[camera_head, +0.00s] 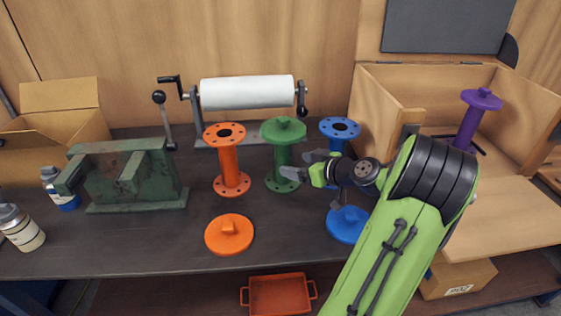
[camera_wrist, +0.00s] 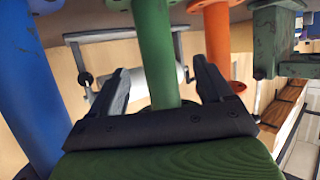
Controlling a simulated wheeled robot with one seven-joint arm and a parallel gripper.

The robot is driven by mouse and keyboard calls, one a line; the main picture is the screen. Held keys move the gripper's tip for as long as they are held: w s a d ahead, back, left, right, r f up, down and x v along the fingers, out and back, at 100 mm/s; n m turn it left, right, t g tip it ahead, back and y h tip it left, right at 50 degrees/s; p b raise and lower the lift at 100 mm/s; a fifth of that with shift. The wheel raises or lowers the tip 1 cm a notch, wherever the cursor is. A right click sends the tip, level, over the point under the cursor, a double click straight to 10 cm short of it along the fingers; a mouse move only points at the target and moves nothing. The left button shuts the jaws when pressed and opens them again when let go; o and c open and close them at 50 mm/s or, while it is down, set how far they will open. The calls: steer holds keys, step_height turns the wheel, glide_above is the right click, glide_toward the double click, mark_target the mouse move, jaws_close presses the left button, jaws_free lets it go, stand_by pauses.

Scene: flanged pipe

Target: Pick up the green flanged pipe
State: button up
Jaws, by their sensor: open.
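The green flanged pipe (camera_head: 284,158) stands upright on the dark bench between the orange and blue pipes, with a green lid (camera_head: 284,127) on its top flange. My gripper (camera_head: 302,164) reaches in from the right at the height of the pipe's shaft, with its tips close to the shaft's right side. In the wrist view, my gripper (camera_wrist: 160,74) is open, one finger to each side of the green shaft (camera_wrist: 154,45) in the picture. How deep the shaft lies between the fingers is hard to tell. Nothing is held.
An orange pipe (camera_head: 229,165) stands close on the left. A blue pipe (camera_head: 340,129) stands on the right, partly behind my arm. An orange lid (camera_head: 229,235) and blue lid (camera_head: 346,226) lie in front. A paper roll (camera_head: 247,92) is behind; a purple pipe (camera_head: 468,122) stands in a wooden box.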

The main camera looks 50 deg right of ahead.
mark_target(289, 161)
steer(key=b+x, duration=0.1)
steer(key=x, duration=0.6)
steer(key=shift+w+d+f, duration=0.2)
steer(key=shift+f, duration=0.05)
steer(key=shift+r, duration=0.15)
jaws_close()
steer(key=shift+r, duration=0.1)
